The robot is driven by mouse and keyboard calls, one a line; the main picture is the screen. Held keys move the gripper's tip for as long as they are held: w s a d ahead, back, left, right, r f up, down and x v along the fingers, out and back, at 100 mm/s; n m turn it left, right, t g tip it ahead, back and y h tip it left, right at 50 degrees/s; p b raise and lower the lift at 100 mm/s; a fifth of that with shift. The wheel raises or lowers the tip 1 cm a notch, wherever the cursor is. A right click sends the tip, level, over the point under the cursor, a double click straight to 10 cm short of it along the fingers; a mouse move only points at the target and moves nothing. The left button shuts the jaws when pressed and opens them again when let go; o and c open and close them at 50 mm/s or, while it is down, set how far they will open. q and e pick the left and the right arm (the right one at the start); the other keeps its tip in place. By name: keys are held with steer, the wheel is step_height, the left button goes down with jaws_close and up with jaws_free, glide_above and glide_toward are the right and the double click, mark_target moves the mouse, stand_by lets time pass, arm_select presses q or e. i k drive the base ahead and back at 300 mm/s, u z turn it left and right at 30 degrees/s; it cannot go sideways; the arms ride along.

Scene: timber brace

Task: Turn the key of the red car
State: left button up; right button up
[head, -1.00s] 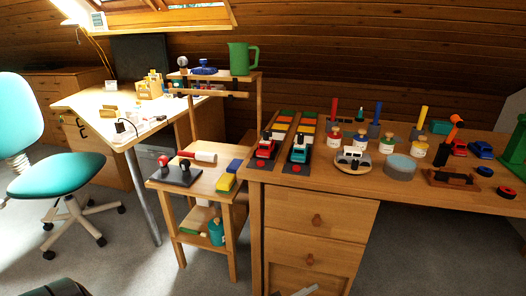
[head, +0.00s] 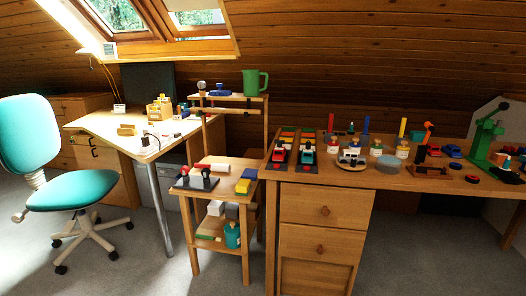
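A small red car (head: 278,156) stands on a dark track strip at the left end of the long wooden workbench (head: 400,178). A teal car (head: 307,157) stands on a parallel strip to its right. The key of the red car is too small to make out. Neither of my grippers shows in the head view.
A small wooden side table (head: 221,173) with a black board and yellow and blue blocks stands left of the bench. A teal swivel chair (head: 82,190) is at the left. A green press (head: 485,140) stands at the bench's right end. Grey floor (head: 125,265) is free in front.

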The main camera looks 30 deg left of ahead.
mark_target(278, 142)
steer(key=k, duration=0.5)
steer(key=u, duration=0.8)
steer(key=i, duration=0.8)
steer(key=u, duration=0.45)
steer(key=i, duration=0.8)
steer(key=z, duration=0.3)
